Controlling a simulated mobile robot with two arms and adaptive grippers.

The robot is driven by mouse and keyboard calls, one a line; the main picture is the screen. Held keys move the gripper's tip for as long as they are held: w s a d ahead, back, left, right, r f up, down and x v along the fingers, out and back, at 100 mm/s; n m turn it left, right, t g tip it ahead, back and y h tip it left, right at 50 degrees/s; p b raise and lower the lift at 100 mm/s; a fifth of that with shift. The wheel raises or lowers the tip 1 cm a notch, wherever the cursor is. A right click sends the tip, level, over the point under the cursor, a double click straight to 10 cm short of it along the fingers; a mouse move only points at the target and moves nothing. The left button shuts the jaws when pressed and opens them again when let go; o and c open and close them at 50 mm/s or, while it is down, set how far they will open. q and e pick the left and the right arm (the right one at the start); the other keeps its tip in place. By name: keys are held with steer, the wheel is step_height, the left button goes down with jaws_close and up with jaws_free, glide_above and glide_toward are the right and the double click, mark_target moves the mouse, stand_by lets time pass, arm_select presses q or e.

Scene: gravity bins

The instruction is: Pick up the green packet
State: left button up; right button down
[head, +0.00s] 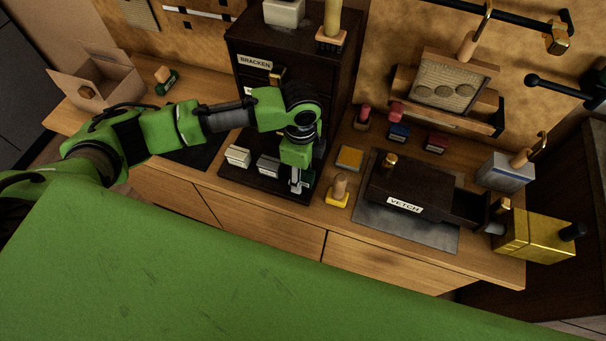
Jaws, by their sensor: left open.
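My left arm reaches in from the left, and my left gripper (297,186) points down, open, over the right part of a dark tray (235,182) on the wooden counter. A small patch of green, seemingly the green packet (309,177), shows right beside the fingers. Most of it is hidden by the gripper, and I cannot tell whether the fingers touch it. Two pale packets, one at the left (237,156) and one nearer the gripper (268,166), stand on the same tray. My right gripper is not in view.
A dark drawer cabinet (253,62) labelled BRACKEN rises behind the tray. A yellow-based stamp (338,192) stands just right of the tray. Farther right are a dark box labelled VETCH (405,204) and a gold box (534,237). An open carton (112,78) stands at the left.

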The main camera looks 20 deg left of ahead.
arm_select(q)
steer(key=c, duration=1.2)
steer(key=shift+r, duration=0.15)
steer(key=shift+r, duration=0.15)
step_height(320, 180, up, 2)
steer(key=shift+w+b, duration=0.1)
steer(key=shift+b, duration=0.5)
steer(key=s+d+r, duration=0.2)
steer(key=s+r, duration=0.1)
steer(key=s, duration=0.1)
steer(key=s+d+r+b, duration=0.1)
steer(key=s+r, duration=0.3)
steer(key=s+d+r, duration=0.2)
steer(key=s+r, duration=0.1)
steer(key=s, duration=0.2)
steer(key=shift+d+r, duration=0.25)
steer(key=shift+d, duration=0.05)
